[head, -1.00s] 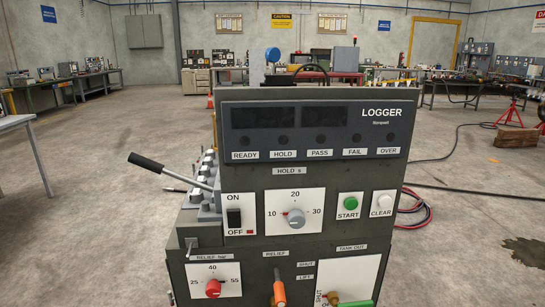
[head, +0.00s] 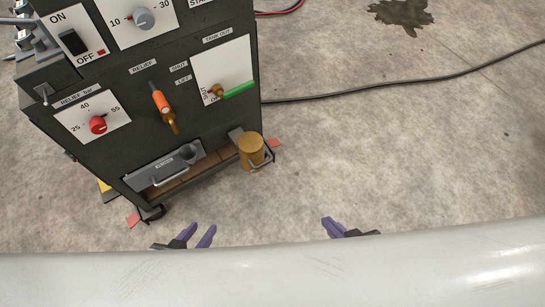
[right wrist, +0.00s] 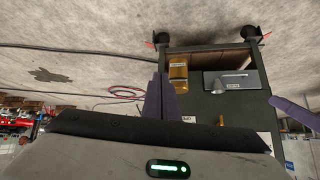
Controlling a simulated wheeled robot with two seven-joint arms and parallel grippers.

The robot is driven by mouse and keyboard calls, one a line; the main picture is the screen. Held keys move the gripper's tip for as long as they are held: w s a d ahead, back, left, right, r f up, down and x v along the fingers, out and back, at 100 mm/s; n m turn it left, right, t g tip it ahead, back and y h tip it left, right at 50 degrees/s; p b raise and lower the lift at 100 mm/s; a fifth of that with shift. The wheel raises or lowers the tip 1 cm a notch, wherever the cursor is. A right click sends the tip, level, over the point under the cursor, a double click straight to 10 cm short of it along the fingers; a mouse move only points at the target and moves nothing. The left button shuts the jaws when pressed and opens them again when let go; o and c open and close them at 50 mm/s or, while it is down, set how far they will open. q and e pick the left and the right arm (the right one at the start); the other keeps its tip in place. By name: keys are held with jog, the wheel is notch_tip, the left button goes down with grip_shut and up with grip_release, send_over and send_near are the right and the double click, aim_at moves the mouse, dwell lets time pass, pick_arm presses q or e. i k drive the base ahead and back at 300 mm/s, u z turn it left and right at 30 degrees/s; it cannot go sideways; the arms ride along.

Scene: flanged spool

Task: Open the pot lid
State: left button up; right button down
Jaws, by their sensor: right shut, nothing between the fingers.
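A brass-coloured cylindrical pot (head: 251,152) with a flat top sits in a bracket at the machine's lower right corner. Its top looks closed. It also shows in the right wrist view (right wrist: 178,72), with a pale label. Beside it is a grey panel (head: 165,166) with a bar handle and a round knob; it shows in the right wrist view too (right wrist: 234,84). My left gripper (head: 197,235) is open and empty, below the machine in the head view. My right gripper (head: 331,225) is shut and empty, to the lower right of the pot and apart from it.
A black cable (head: 400,89) lies on the floor behind. Floor to the right is clear. A pale curved surface (head: 270,272) fills the bottom.

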aim_at(250, 144)
jog(key=k, duration=0.5)
jog(key=u, duration=1.35)
jog(key=i, duration=1.1)
jog(key=z, duration=1.65)
